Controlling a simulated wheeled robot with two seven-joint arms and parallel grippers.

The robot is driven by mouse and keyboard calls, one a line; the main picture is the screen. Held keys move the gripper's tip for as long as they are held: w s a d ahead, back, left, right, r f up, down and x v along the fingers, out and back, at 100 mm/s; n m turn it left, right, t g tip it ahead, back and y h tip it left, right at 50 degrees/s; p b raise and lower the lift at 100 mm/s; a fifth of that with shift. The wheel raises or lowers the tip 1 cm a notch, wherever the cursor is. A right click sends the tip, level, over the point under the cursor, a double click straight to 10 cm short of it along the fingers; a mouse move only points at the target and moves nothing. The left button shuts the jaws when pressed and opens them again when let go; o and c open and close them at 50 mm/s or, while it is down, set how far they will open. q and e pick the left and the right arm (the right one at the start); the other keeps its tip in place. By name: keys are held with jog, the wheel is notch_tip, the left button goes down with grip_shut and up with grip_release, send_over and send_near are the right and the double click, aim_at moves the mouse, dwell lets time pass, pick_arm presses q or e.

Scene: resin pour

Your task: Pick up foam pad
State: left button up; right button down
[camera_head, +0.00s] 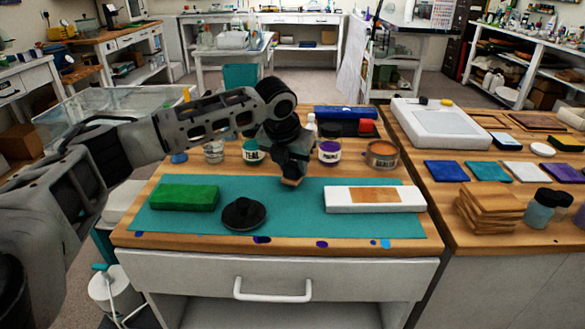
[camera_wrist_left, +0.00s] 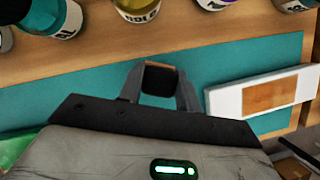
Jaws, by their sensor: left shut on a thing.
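My left gripper (camera_head: 292,172) is over the back middle part of the teal mat (camera_head: 300,215). It is shut on a small dark block with a tan edge, taken as the foam pad (camera_head: 291,183). In the left wrist view the foam pad (camera_wrist_left: 159,83) sits between the two fingers (camera_wrist_left: 160,76). Its underside is hidden, and I cannot tell its exact height above the mat. My right gripper is not in view.
On the mat are a green block (camera_head: 184,198), a black round knobbed disc (camera_head: 243,213) and a white board with a tan patch (camera_head: 374,199). Labelled jars (camera_head: 329,151) and an open tin (camera_head: 382,154) stand behind. Wooden tiles (camera_head: 488,208) are stacked at right.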

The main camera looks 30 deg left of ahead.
pick_arm(q)
notch_tip(320, 180, up, 3)
jog(key=shift+s+d+f, duration=0.1)
jog(key=s+d+r+p, duration=0.1)
jog(key=s+d+r, duration=0.4)
jog(key=s+r, duration=0.4)
jog(key=s, duration=0.3)
jog(key=shift+s+d+r, duration=0.2)
jog(key=shift+s+d, duration=0.05)
jog(key=shift+d, duration=0.15)
jog(key=shift+o, duration=0.9)
